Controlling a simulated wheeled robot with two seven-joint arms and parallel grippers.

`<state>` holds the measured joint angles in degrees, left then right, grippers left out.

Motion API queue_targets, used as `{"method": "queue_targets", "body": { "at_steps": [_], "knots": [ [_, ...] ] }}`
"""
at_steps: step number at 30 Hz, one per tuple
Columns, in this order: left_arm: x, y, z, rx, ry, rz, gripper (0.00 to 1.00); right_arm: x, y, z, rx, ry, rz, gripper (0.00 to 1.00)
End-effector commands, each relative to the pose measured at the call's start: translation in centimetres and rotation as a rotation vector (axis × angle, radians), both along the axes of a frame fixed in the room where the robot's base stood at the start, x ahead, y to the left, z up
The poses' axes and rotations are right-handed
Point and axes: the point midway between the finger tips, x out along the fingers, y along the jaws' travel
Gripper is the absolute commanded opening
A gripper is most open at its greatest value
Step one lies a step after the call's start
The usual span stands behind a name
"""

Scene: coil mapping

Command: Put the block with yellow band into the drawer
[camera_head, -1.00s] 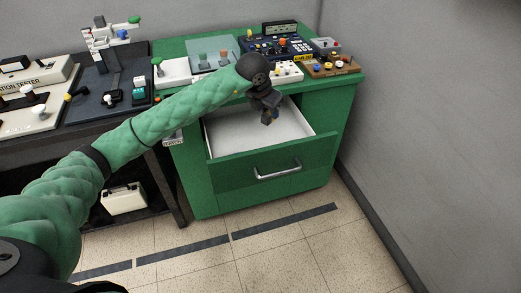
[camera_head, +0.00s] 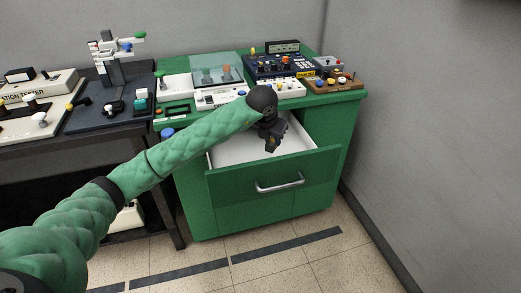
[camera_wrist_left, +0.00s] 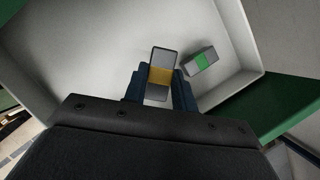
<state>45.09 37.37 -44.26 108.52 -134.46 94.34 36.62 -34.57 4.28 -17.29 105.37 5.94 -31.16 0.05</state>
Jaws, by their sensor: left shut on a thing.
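My left gripper (camera_wrist_left: 160,88) is shut on the grey block with the yellow band (camera_wrist_left: 161,74), which sits between its two dark blue fingers in the left wrist view. In the head view my left gripper (camera_head: 273,142) points down over the open drawer (camera_head: 238,152). The block is too small and dark to make out there. The drawer's white inside also shows in the left wrist view (camera_wrist_left: 95,50), below the block; I cannot tell whether the block touches its floor. My right gripper is not in view.
A grey block with a green band (camera_wrist_left: 201,61) lies in the drawer, right of the held block. The drawer front (camera_head: 275,178) has a metal handle (camera_head: 279,183). The green cabinet top (camera_head: 345,95) carries several devices. A grey wall (camera_head: 430,120) stands at the right.

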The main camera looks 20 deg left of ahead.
Motion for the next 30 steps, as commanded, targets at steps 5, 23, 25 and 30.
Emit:
{"method": "queue_targets", "body": {
  "at_steps": [5,23,25,30],
  "knots": [
    [0.9,3.0,-1.8,-0.001,0.001,0.002,0.01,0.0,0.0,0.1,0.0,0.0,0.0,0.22],
    [1.4,4.5,-6.6,-0.001,0.0,0.0,0.01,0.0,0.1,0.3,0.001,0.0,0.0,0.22],
    [1.4,4.5,-6.9,-0.001,0.0,0.0,0.01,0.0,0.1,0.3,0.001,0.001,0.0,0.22],
    [1.4,4.5,-6.8,-0.001,-0.001,0.0,0.01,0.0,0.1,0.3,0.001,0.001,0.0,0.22]
  ]
}}
